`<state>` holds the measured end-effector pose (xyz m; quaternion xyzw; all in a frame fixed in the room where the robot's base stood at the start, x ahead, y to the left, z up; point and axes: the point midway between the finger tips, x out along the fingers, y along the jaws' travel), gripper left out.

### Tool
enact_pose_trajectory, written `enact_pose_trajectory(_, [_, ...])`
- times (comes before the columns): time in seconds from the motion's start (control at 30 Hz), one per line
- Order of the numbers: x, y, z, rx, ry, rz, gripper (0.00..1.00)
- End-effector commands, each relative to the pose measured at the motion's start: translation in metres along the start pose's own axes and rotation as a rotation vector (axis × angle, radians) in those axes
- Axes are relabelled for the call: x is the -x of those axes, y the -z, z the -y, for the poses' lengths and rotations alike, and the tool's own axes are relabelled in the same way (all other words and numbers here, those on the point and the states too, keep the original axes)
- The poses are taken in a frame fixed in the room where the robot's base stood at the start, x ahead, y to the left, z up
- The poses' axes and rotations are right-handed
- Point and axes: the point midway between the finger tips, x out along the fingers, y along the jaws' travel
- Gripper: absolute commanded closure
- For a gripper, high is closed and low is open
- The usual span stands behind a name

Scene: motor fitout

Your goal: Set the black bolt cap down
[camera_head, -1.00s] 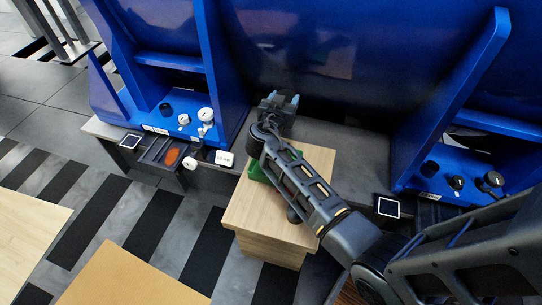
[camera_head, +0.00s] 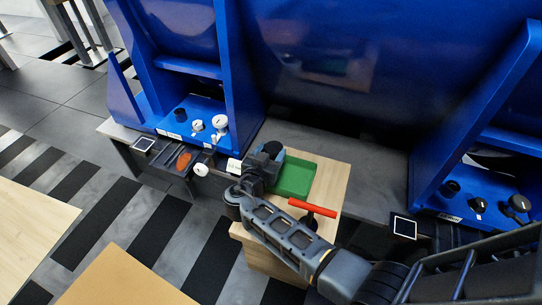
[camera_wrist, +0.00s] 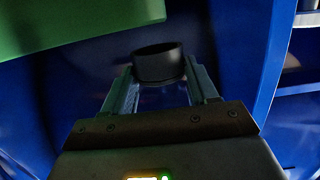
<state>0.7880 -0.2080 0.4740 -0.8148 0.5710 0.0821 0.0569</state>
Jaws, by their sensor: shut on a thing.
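My gripper (camera_head: 274,150) is over the back left of a small wooden stand, close to the blue machine. In the wrist view, its two fingers (camera_wrist: 160,88) are shut on the black bolt cap (camera_wrist: 158,66), a short dark cylinder with an open-looking rim at their tips. The cap is hidden or cannot be told apart in the head view. A green tray (camera_head: 296,179) lies on the stand just right of my gripper. Its green also fills the upper left of the wrist view (camera_wrist: 80,22), apart from the cap.
The wooden stand (camera_head: 328,183) also bears a red bar (camera_head: 312,207), partly by my arm. Blue machine feet on the left (camera_head: 172,122) and right (camera_head: 492,203) carry several white and black caps. A white cap (camera_head: 201,170) and a brown-orange piece (camera_head: 184,160) lie at left.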

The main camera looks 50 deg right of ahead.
Motion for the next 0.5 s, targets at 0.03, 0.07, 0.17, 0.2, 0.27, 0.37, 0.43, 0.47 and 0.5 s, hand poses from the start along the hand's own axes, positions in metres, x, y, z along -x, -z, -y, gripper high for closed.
enact_pose_trajectory(0.03, [-0.0011, -0.0043, 0.0004, 0.000, 0.000, -0.001, 0.71])
enact_pose_trajectory(0.07, [-0.0013, -0.0049, 0.0004, -0.001, 0.000, -0.001, 0.71])
enact_pose_trajectory(0.17, [-0.0013, -0.0047, 0.0004, -0.002, 0.000, -0.001, 0.71])
enact_pose_trajectory(0.2, [-0.0013, -0.0045, 0.0003, -0.002, 0.000, -0.001, 0.71])
enact_pose_trajectory(0.27, [-0.0013, -0.0046, 0.0003, -0.002, 0.000, -0.001, 0.71])
enact_pose_trajectory(0.37, [-0.0015, -0.0059, 0.0002, -0.001, 0.000, -0.001, 0.71])
enact_pose_trajectory(0.43, [-0.0020, -0.0079, 0.0001, -0.002, 0.000, -0.001, 0.71])
enact_pose_trajectory(0.47, [-0.0021, -0.0085, 0.0001, -0.002, 0.000, 0.000, 0.71])
enact_pose_trajectory(0.5, [-0.0022, -0.0093, 0.0000, -0.001, 0.000, 0.000, 0.71])
